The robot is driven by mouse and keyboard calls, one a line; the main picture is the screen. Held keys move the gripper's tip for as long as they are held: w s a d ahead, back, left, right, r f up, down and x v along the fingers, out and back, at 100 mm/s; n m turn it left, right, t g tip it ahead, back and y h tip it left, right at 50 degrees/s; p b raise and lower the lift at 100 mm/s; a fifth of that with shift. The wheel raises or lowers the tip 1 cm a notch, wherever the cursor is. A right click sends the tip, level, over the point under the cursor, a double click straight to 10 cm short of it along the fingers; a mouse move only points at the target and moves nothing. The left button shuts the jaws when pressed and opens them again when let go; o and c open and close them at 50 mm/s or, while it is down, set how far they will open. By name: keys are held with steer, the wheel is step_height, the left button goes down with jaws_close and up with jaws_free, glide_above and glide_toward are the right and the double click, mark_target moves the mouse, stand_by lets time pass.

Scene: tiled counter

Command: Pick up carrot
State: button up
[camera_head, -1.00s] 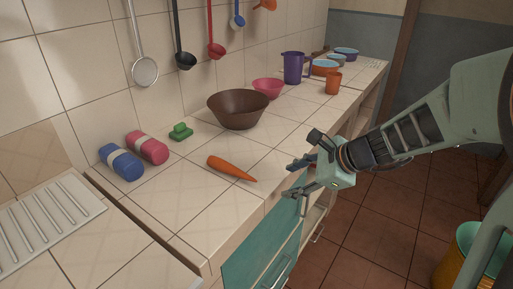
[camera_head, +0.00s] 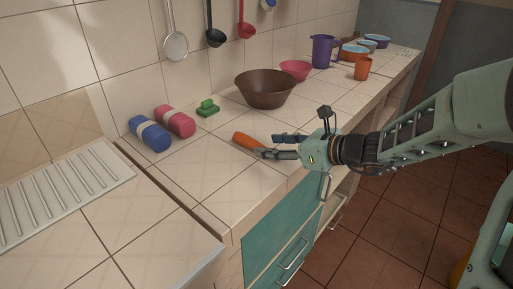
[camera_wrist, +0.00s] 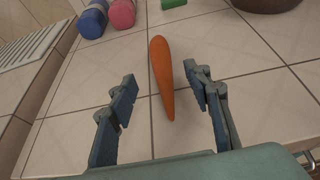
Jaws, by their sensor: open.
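The orange carrot (camera_head: 246,141) lies on the tiled counter, its thick end toward the wall. Its thin end is partly hidden behind my gripper (camera_head: 272,146) in the head view. In the wrist view the whole carrot (camera_wrist: 161,75) shows, with its thin end between the two open fingers of my gripper (camera_wrist: 160,100). The fingers stand apart on either side and do not appear to touch it. The carrot lies nearer the right finger.
A pink bowl (camera_head: 296,70), purple jug (camera_head: 323,51) and orange cup (camera_head: 362,68) stand farther right. The counter left of the carrot is clear.

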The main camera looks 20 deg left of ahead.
mark_target(261, 143)
steer(key=b+x, duration=0.1)
steer(key=x, duration=0.4)
steer(key=shift+d+f, duration=0.15)
steer(key=shift+f, duration=0.05)
steer(key=shift+c, duration=0.3)
jaws_close()
steer(key=shift+r, duration=0.2)
